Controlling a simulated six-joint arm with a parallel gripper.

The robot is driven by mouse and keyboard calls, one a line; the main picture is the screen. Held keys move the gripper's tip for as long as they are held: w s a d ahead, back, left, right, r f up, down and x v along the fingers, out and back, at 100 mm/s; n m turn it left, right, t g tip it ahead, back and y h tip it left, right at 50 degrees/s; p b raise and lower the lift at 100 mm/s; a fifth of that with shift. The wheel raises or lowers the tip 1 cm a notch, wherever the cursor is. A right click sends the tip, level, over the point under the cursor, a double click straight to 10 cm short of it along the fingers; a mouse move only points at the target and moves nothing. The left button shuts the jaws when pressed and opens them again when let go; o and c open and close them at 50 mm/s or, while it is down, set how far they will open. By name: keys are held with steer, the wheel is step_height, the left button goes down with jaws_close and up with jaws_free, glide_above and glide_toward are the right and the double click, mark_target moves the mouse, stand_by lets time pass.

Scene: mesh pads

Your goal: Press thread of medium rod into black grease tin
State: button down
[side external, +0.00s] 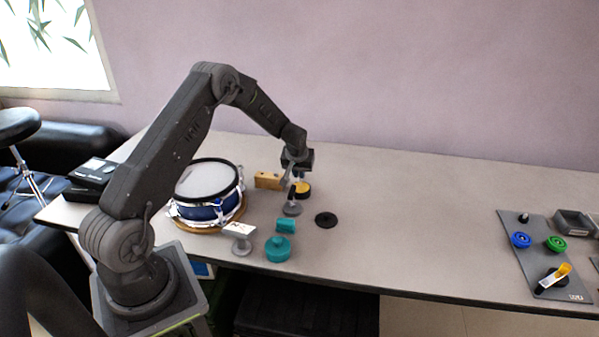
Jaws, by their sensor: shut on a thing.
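My gripper (293,185) points down over the middle of the table, right of the drum. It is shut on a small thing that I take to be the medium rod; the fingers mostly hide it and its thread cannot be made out. A round black tin with a yellow top surface (303,189), which looks like the open grease tin, stands just right of the fingertips. I cannot tell whether the rod touches it. A flat black disc (326,220), perhaps its lid, lies nearer the front.
A blue and white drum (206,212) stands left of the gripper, with a wooden block (268,180) between. A grey stand (292,209), a teal block (286,225), a teal round tin (278,250) and a white-topped stand (240,232) are nearby. A grey board (530,248) lies far right; the table between is clear.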

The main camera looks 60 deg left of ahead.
steer(key=shift+f, duration=0.6)
stand_by(1.0)
step_height(320, 180, up, 7)
stand_by(0.8)
stand_by(0.4)
